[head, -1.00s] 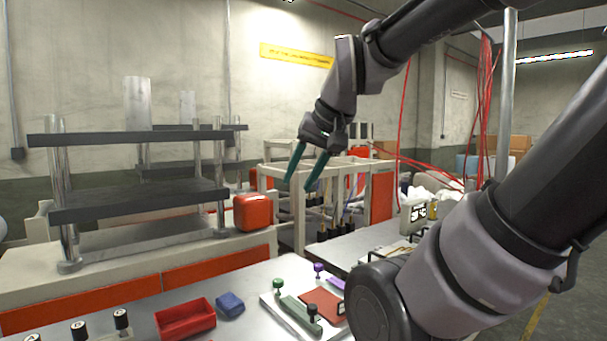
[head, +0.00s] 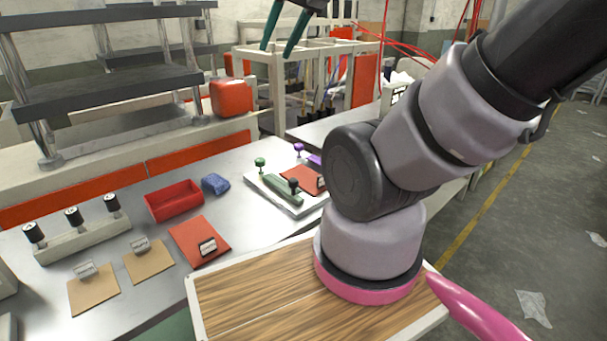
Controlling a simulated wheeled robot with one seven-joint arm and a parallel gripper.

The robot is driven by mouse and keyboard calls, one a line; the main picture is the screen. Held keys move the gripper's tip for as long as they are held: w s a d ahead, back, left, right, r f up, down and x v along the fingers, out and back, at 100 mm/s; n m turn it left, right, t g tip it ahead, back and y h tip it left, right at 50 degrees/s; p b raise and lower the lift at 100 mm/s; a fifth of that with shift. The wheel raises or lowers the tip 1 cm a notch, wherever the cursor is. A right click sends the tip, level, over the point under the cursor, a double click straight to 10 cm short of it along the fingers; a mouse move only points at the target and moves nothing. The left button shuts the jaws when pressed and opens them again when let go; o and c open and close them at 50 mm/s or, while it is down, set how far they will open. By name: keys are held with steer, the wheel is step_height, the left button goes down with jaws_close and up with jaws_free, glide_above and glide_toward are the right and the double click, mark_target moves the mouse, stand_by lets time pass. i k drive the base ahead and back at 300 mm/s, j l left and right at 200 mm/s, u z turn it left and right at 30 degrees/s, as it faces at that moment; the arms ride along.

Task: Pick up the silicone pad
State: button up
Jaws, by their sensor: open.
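My gripper (head: 277,48) hangs at the top of the head view, its two green fingers apart and empty. It is well above the metal table. A flat orange-red pad (head: 194,236) with a small metal clip or tag lies near the table's front edge. A second orange-red pad (head: 300,180) lies on the white tray (head: 267,195), partly hidden by my arm. I cannot tell for sure which of these is the silicone pad. My gripper touches neither of them.
The metal table (head: 110,235) also holds a red bin (head: 173,201), a blue block or cloth (head: 215,184), two tan sheets (head: 148,262) with clips, and a rack with black knobs (head: 74,216). A press (head: 110,95) and an orange box (head: 230,97) stand behind.

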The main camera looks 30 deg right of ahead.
mark_target(312, 183)
steer(key=l, duration=1.95)
steer(key=k+z, duration=0.05)
